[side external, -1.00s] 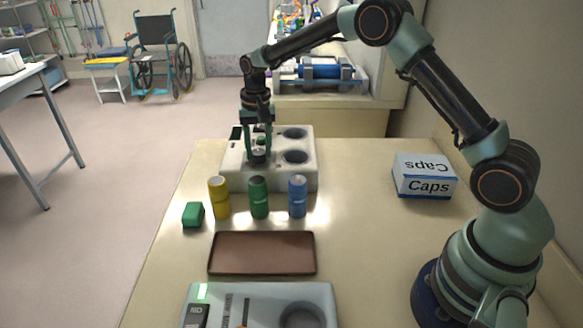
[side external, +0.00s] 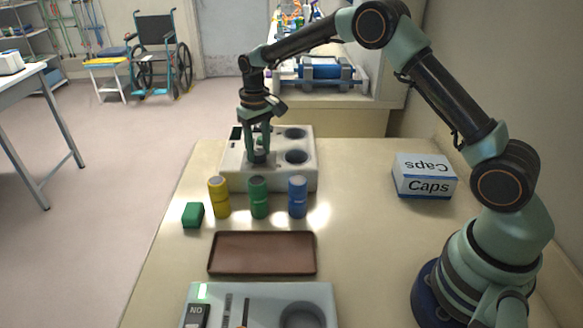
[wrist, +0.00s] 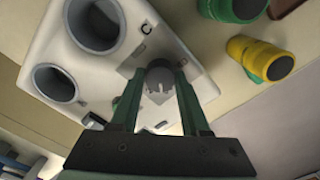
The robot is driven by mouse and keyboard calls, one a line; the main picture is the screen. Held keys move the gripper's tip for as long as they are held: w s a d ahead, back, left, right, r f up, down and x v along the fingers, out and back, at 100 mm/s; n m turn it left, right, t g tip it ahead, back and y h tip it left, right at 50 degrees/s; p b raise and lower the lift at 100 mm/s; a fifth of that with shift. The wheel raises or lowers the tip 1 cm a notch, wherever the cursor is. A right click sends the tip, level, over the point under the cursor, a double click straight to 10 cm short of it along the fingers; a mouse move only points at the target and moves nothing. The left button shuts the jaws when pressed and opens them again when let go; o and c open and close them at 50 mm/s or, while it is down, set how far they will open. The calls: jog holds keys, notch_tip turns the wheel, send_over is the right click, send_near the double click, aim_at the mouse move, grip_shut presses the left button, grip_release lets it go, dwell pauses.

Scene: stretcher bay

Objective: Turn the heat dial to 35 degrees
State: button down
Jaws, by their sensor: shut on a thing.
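The heat dial (wrist: 160,77) is a small grey knob on top of a white unit (side external: 308,177) with two round wells. In the wrist view the knob sits between the fingertips of my gripper (wrist: 157,88), with a finger on each side. My gripper (side external: 258,152) points down at the unit in the side view and is shut on the dial. The dial (side external: 257,157) is partly hidden by the fingers there. A letter C shows near the dial in the wrist view. I cannot read any degree marks or the dial's setting.
Yellow (side external: 219,198), green (side external: 259,198) and blue (side external: 298,197) cylinders stand close in front of the unit. A green block (side external: 193,215), a brown tray (side external: 262,274) and a second panel (side external: 262,292) lie nearer. A Caps box (side external: 425,177) stands right; table between is clear.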

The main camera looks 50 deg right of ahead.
aim_at(258, 150)
jog(key=n, duration=0.6)
jog(key=shift+d, duration=0.25)
jog(key=n, duration=0.5)
jog(key=shift+n, duration=0.4)
jog(key=shift+c, duration=1.9)
grip_release()
jog(key=shift+a, duration=0.1)
jog(key=shift+r, duration=0.15)
notch_tip(258, 150, up, 12)
jog(key=shift+w, duration=0.25)
